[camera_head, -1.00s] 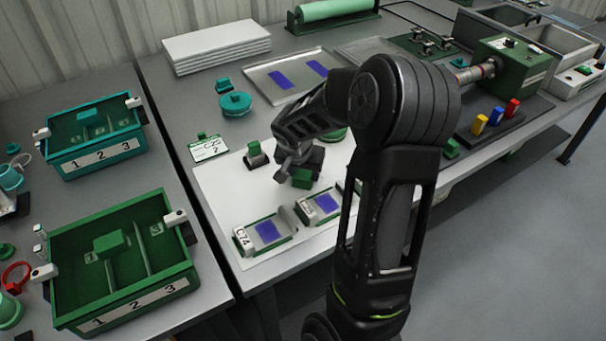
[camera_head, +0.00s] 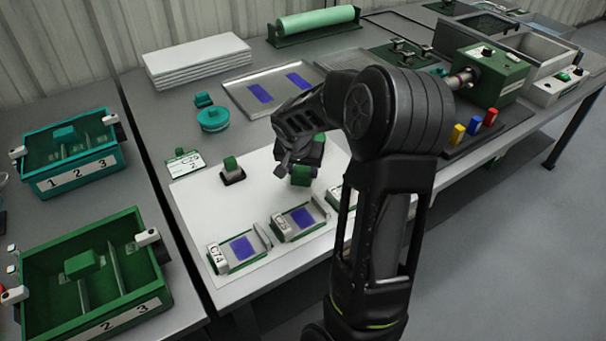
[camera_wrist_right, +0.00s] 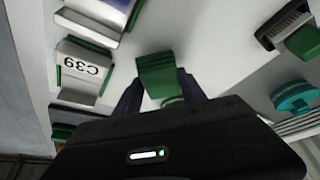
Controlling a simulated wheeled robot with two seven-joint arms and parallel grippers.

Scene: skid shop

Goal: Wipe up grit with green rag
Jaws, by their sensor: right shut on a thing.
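My right gripper (camera_head: 297,164) is over the white sheet (camera_head: 200,205) on the bench, shut on a green folded piece, the green rag (camera_head: 301,175). In the right wrist view the rag (camera_wrist_right: 157,75) sits between the two dark fingertips, with the white sheet behind it. I cannot tell whether it touches the sheet. No grit can be made out; the arm hides part of the sheet. My left gripper is not in view.
Trays with blue patches (camera_head: 240,250) (camera_head: 300,220) line the sheet's front edge. A green-topped brush (camera_head: 232,170) stands left of the gripper. A teal round tin (camera_head: 213,118) and a metal tray (camera_head: 235,82) lie behind. A green bin (camera_head: 150,298) stands left.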

